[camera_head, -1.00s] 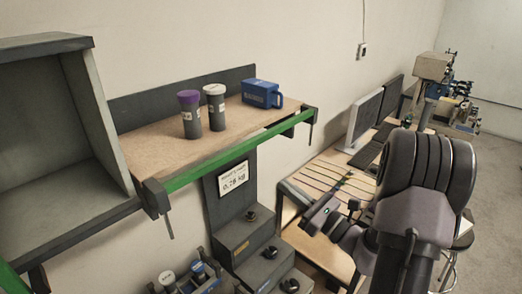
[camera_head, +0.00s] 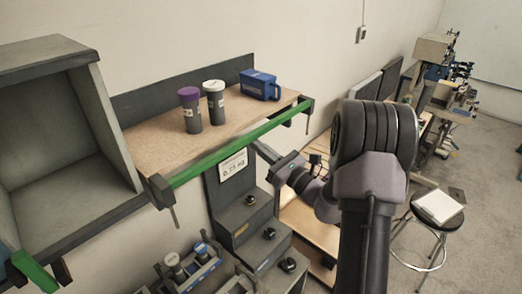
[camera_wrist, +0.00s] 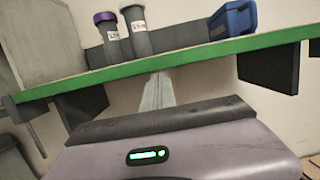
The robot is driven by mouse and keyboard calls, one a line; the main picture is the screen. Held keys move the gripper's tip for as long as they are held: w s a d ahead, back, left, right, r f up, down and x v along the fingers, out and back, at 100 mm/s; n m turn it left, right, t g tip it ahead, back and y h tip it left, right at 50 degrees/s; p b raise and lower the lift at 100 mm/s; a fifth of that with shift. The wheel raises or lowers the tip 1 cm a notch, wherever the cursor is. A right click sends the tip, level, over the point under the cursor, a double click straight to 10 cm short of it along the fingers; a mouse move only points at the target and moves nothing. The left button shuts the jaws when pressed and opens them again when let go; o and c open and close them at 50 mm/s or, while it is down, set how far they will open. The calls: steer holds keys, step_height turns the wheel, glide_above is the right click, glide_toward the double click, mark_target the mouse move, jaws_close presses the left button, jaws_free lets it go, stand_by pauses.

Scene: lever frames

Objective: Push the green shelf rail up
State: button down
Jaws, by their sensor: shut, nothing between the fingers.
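The green shelf rail (camera_head: 232,149) runs along the front edge of a wooden shelf (camera_head: 160,141), between two dark end brackets. It also crosses the wrist view as a long green bar (camera_wrist: 190,57). My gripper (camera_head: 258,147) reaches in from the right to just under the rail, right of its middle. In the wrist view its pale fingers (camera_wrist: 158,90) are together and empty, with their tips at the rail's lower edge. I cannot tell whether they touch it. The rail looks level with the shelf board's front edge.
A grey open cabinet (camera_head: 60,130) is at left, with another green rail (camera_head: 35,271) below. Dark stepped blocks (camera_head: 262,235) stand beneath. A stool (camera_head: 438,207) is at right.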

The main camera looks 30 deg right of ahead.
steer(key=shift+w, duration=0.15)
step_height(320, 180, up, 8)
steer(key=p, duration=0.4)
steer(key=shift+r, duration=0.15)
steer(key=shift+d, duration=0.1)
step_height(320, 180, down, 5)
steer(key=b, duration=0.5)
steer(key=shift+f, duration=0.2)
steer(key=r+b+v, duration=0.1)
steer(key=b+v, duration=0.2)
steer(key=v, duration=0.6)
steer(key=shift+s, duration=0.45)
steer(key=shift+d+f, duration=0.1)
steer(key=shift+f, duration=0.05)
